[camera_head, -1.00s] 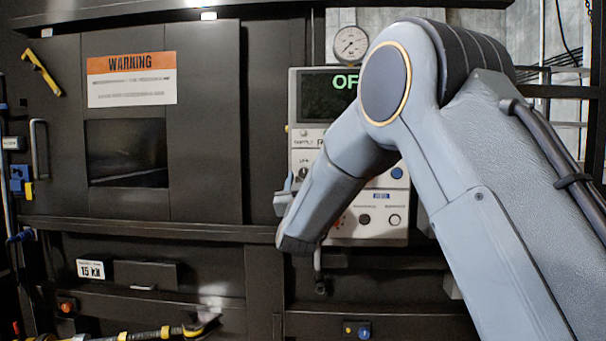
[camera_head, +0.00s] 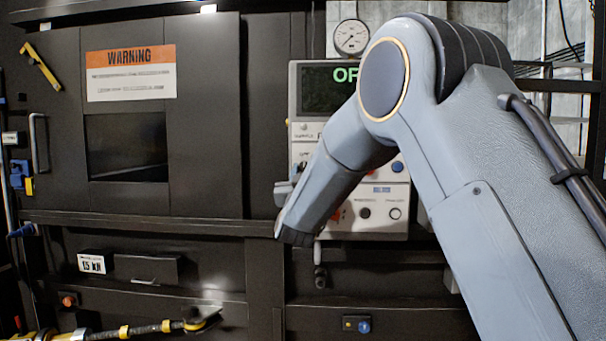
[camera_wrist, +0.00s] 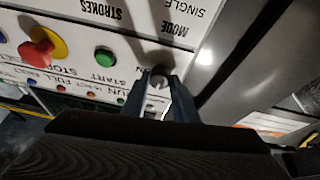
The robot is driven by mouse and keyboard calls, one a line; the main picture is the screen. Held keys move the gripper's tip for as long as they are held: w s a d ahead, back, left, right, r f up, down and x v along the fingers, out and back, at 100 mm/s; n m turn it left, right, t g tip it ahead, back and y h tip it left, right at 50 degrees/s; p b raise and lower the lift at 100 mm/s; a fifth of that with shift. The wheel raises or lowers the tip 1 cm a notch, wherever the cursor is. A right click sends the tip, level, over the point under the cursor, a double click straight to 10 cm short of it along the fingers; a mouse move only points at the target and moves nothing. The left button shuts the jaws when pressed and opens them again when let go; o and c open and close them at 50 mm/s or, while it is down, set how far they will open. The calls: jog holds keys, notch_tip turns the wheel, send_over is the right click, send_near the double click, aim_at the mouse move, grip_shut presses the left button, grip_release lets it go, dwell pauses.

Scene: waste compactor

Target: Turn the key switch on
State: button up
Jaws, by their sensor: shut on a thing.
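The control panel (camera_head: 376,222) stands behind my arm, which covers much of it. Its display (camera_head: 318,92) shows green letters starting "OF"; the rest is hidden. In the wrist view, my gripper (camera_wrist: 158,80) points at the panel face, its two fingers closed on a small silvery round piece, the key switch (camera_wrist: 157,79). The fingers hide most of it, so I cannot read which way it points. In the head view my gripper (camera_head: 284,190) is at the panel's left edge, and the switch is hidden there.
In the wrist view, a red mushroom button (camera_wrist: 36,50) on a yellow ring and a green button (camera_wrist: 104,56) sit left of my fingers. A row of small lamps (camera_wrist: 90,90) lies below. A pressure gauge (camera_head: 351,37) is above the panel; a warning sign (camera_head: 131,74) is left.

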jog(key=m+h+b, duration=0.1)
jog(key=m, duration=0.1)
jog(key=m+h+b, duration=0.1)
jog(key=m+b, duration=0.1)
jog(key=shift+a+f, duration=0.15)
jog(key=shift+f, duration=0.05)
jog(key=m+h+b, duration=0.2)
jog(key=m, duration=0.2)
jog(key=shift+a+g+b, duration=0.1)
jog(key=shift+g+b, duration=0.25)
jog(key=shift+g, duration=0.05)
jog(key=m+h, duration=0.1)
jog(key=m, duration=0.1)
jog(key=m+g+b, duration=0.1)
jog(key=m, duration=0.2)
jog(key=m+g+h+b, duration=0.1)
jog(key=m, duration=0.1)
jog(key=shift+r+h, duration=0.3)
jog(key=shift+m+g, duration=0.3)
jog(key=shift+m, duration=0.1)
jog(key=o, duration=1.1)
jog(key=shift+c, duration=0.2)
jog(key=shift+a, duration=0.1)
